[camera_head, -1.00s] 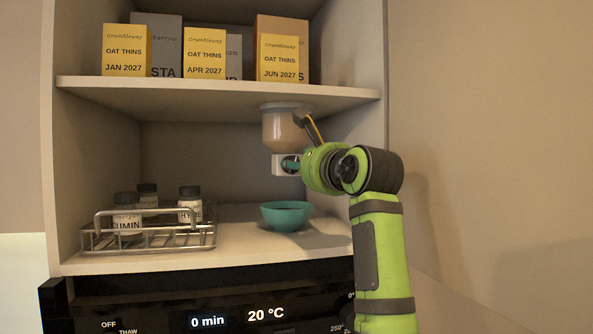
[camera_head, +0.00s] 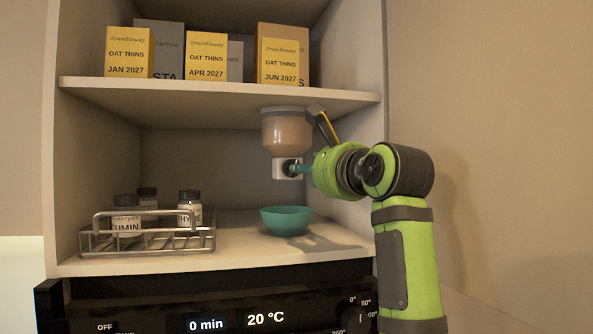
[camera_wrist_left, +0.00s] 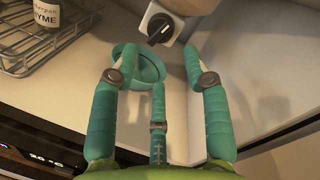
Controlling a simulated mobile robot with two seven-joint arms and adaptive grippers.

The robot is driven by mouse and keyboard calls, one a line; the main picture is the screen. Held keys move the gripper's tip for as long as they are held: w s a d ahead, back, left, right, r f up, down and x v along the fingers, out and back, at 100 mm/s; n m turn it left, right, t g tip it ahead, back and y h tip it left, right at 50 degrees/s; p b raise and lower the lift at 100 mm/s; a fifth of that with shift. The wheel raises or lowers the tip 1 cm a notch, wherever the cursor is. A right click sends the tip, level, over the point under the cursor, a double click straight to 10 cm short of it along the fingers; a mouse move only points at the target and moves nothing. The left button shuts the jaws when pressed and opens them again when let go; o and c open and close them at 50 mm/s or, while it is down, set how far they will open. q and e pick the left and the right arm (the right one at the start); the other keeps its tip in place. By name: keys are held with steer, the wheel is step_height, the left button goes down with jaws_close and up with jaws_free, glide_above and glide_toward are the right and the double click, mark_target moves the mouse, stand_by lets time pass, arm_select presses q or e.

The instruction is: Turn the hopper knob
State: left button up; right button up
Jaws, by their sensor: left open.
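The hopper (camera_head: 287,131) hangs under the upper shelf, a clear container with tan contents and a white block below it. In the left wrist view the knob (camera_wrist_left: 160,29) shows a light pointer mark set diagonally. My left gripper (camera_head: 301,168) is just right of the knob in the head view. In the left wrist view its teal fingers (camera_wrist_left: 158,62) are spread, with nothing between them, and the knob lies beyond the tips. My right gripper is not in view.
A teal bowl (camera_head: 286,221) stands on the lower shelf below the hopper. A wire rack (camera_head: 150,238) with spice jars is at the left. Boxes (camera_head: 206,56) stand on the upper shelf. The cabinet's right wall (camera_head: 370,165) is close to my arm. An oven panel (camera_head: 215,310) is below.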

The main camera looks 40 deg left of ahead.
arm_select(q)
steer(key=v, duration=1.2)
steer(key=shift+f, duration=0.15)
